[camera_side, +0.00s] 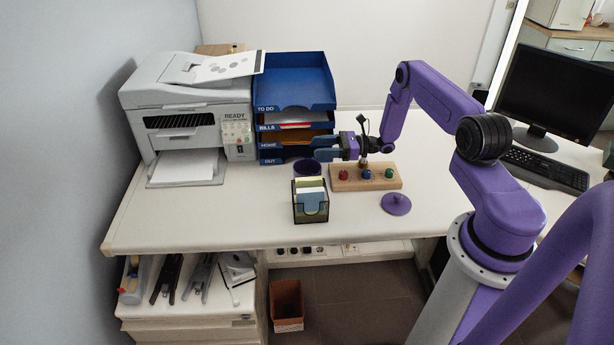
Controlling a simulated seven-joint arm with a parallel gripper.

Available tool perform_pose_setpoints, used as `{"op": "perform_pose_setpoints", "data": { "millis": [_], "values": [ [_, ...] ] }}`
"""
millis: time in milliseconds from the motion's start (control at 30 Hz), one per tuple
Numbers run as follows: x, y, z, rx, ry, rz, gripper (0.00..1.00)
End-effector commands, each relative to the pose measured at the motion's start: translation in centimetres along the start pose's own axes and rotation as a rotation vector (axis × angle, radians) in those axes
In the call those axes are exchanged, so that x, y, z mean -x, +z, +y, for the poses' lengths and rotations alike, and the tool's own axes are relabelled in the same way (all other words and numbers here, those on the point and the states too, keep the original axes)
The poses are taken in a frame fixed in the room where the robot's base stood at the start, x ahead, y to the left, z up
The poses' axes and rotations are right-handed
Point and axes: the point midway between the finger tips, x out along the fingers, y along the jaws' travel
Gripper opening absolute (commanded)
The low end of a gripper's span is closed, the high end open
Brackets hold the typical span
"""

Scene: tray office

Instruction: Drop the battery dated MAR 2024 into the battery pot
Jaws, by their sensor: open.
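My gripper (323,148) is open, with its fingers pointing left in front of the blue letter trays. Nothing shows between the fingers. A purple round pot (306,167) stands below and left of the fingers, partly hidden behind a card holder. A purple disc with a knob, like a lid (396,204), lies on the desk to the right. A wooden block (341,184) below my wrist carries small red (343,175), blue (367,174) and green (389,173) round-topped pieces. I cannot tell whether these are batteries. No MAR 2024 date is readable.
A black mesh holder with cards (311,207) stands in front of the pot. The blue tray stack (295,83) and a printer (190,115) fill the back left. A monitor (552,90) and keyboard (543,169) are at right. The desk front (200,225) is clear.

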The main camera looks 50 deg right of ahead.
Motion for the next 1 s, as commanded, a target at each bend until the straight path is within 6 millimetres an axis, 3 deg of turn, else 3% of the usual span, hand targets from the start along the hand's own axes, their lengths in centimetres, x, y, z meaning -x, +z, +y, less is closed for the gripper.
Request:
{"op": "perform_pose_setpoints", "data": {
  "millis": [700,1000],
  "values": [
    [14.0,0.0,0.0,0.002,-0.004,0.0,0.56],
    [16.6,0.0,0.0,0.0,-0.001,0.0,0.56]
  ]
}}
